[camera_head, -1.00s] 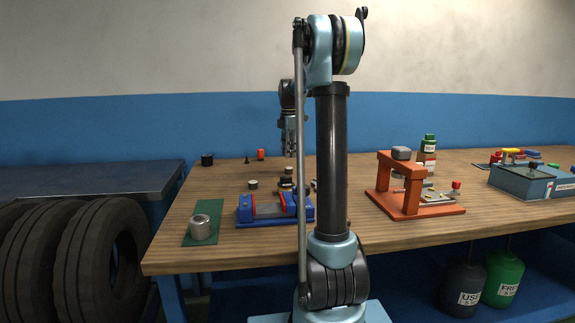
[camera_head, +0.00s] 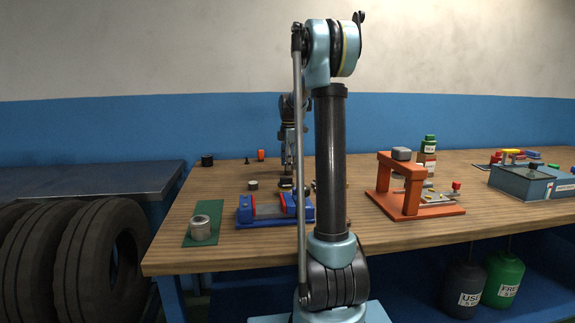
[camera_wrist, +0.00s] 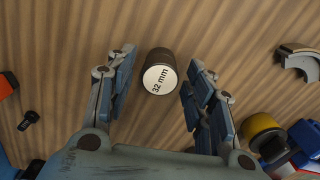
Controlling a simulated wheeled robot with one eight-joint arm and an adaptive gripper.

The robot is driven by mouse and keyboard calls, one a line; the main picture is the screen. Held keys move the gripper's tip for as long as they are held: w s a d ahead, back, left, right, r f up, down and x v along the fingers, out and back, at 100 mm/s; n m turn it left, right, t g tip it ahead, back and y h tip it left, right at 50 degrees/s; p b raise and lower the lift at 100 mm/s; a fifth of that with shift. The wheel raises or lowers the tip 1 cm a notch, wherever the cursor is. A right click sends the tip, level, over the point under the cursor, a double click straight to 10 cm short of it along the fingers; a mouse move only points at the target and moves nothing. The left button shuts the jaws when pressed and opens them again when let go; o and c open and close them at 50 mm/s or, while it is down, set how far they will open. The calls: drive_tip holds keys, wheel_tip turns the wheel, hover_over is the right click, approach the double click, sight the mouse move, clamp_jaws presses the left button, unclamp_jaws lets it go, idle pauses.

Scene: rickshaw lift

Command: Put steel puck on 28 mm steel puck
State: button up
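A dark round puck with a pale top marked "32 mm" (camera_wrist: 160,78) stands on the wooden bench in the wrist view. My gripper (camera_wrist: 158,66) is open, with one finger on each side of this puck and gaps visible on both sides. In the head view my gripper (camera_head: 288,172) is low over the bench, behind the blue vise, partly hidden by my own arm. A small puck with a pale top (camera_head: 253,185) stands left of the gripper; its label is too small to read. I cannot tell which puck is the 28 mm one.
A blue and red vise (camera_head: 272,213) stands in front of the gripper. A metal cylinder (camera_head: 201,227) rests on a green mat (camera_head: 207,209) at left. An orange press frame (camera_head: 403,183) is at right. In the wrist view, a curved metal piece (camera_wrist: 300,62) lies at right.

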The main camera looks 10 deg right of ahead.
wheel_tip(320, 180, up, 12)
idle(0.8)
